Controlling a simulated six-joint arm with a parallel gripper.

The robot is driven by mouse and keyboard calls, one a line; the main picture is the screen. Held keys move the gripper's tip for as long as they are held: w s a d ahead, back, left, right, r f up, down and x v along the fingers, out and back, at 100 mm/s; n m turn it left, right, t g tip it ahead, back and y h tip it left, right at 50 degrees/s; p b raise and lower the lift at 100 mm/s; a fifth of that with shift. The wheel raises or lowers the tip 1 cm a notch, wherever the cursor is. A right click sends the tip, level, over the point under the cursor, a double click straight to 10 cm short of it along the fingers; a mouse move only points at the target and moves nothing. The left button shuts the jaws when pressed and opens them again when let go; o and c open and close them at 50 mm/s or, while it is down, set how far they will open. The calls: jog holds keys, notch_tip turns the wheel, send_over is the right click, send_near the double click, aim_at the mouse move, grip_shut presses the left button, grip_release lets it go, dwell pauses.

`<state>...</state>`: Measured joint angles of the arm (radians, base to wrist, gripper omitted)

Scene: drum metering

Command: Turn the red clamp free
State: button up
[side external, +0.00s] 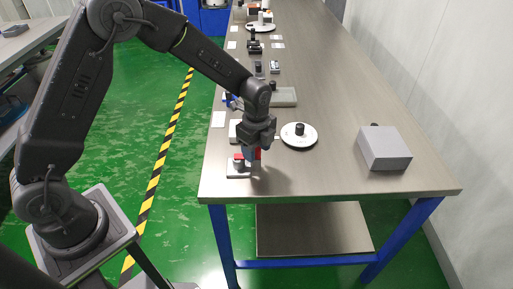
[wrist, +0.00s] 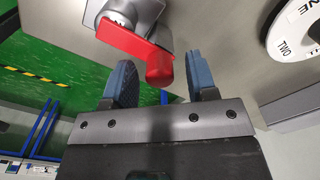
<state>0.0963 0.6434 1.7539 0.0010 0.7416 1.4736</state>
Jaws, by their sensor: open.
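The red clamp (wrist: 133,43) is a bar with a rounded knob at one end, set on a grey metal fixture (wrist: 146,12). In the side external view the clamp (side external: 239,157) shows as a small red patch on its light base plate (side external: 238,173) near the table's near left edge. My gripper (wrist: 163,80) is open, with its two blue fingers apart. The red knob lies between and just beyond the fingertips in the wrist view; I cannot tell whether either finger touches it. In the side external view my gripper (side external: 251,157) points down at the clamp and partly hides it.
A white dial disc (side external: 299,136) with a black knob lies right of my gripper; its lettered rim (wrist: 283,42) shows in the wrist view. A grey box (side external: 384,148) stands farther right. Several small fixtures line the table behind. The front middle of the table (side external: 320,175) is clear.

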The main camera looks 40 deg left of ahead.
jog(key=shift+c, duration=0.3)
jog(key=c, duration=0.9)
jog(key=shift+o, duration=0.2)
jog(key=shift+n, duration=0.3)
jog(key=n, duration=0.3)
jog(key=shift+n, duration=0.3)
jog(key=n, duration=0.4)
jog(key=shift+n, duration=0.3)
jog(key=n, duration=0.4)
jog(key=shift+n, duration=2.5)
